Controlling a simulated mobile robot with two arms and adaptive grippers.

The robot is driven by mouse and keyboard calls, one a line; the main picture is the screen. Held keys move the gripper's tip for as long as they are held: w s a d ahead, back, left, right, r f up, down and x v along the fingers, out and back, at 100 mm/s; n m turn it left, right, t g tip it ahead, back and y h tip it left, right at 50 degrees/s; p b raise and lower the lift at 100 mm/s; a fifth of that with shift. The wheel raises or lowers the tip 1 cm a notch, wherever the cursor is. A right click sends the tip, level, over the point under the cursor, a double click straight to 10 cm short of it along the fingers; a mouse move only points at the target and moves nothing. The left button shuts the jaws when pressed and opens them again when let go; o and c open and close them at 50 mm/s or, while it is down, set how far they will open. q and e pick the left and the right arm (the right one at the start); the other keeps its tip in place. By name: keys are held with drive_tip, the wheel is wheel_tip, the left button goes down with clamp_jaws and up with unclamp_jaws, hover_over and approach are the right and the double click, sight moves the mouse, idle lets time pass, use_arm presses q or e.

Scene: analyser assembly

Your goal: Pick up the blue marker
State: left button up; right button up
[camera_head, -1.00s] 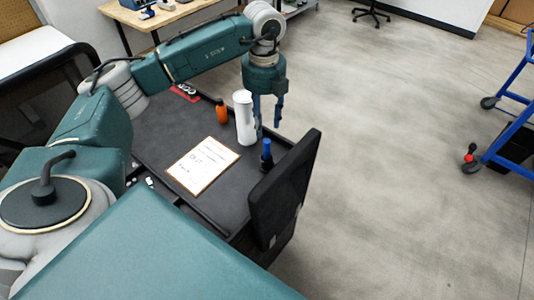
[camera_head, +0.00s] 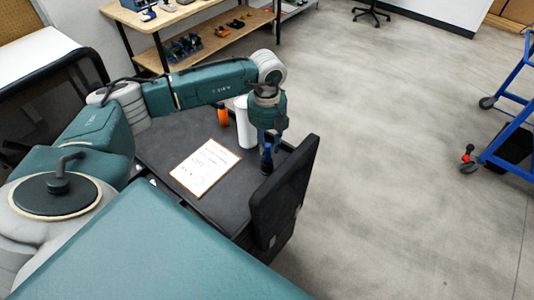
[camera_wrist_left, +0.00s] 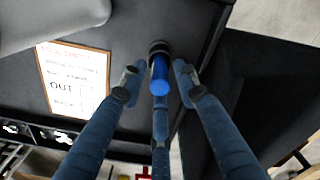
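The blue marker (camera_head: 267,152) stands upright on the dark table near the table's right edge, beside a black monitor-like panel. It also shows in the left wrist view (camera_wrist_left: 160,75), with a blue body and a dark end, between the fingers. My left gripper (camera_head: 269,139) is just above and around the marker's upper part in the head view. In the left wrist view its fingers (camera_wrist_left: 159,82) are spread, with gaps on both sides of the marker. My right gripper is not in view.
A white cylinder (camera_head: 245,124) and an orange bottle (camera_head: 222,115) stand behind the gripper. A clipboard with a paper (camera_head: 205,167) lies on the table (camera_head: 225,203). The black panel (camera_head: 283,192) rises close to the marker's right. Open floor lies beyond it.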

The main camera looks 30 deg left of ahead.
use_arm(q)
clamp_jaws()
drive_tip(key=shift+r, duration=0.15)
